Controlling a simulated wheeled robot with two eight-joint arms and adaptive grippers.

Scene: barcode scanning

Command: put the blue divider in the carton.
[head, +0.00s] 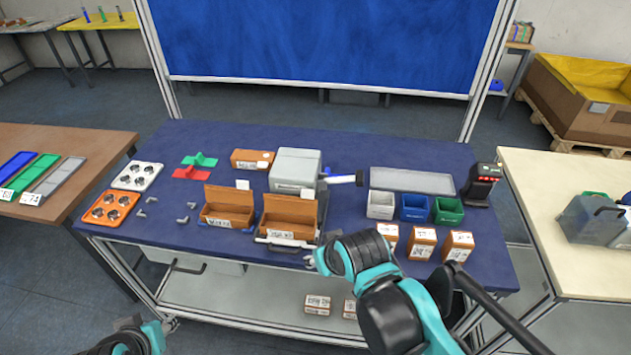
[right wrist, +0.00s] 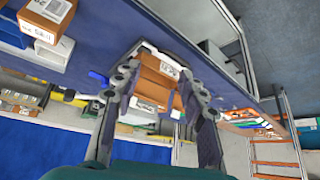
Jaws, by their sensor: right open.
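A small blue piece (head: 326,170) shows beside the grey box at the back middle of the table, partly hidden; I cannot tell for sure that it is the blue divider. A blue bit (right wrist: 97,77) also shows left of the fingers in the right wrist view. Two open brown cartons stand near the front: a left one (head: 228,214) and a right one (head: 289,222) on a metal holder. My right gripper (right wrist: 158,88) is open and empty, its fingers either side of the right carton (right wrist: 155,88) in the picture; contact is unclear. Of my left arm only a part shows, bottom left.
Red (head: 190,173) and green (head: 201,159) dividers lie at the back left. White, blue (head: 414,208) and green bins stand right, with several closed boxes in front. Small metal parts lie left.

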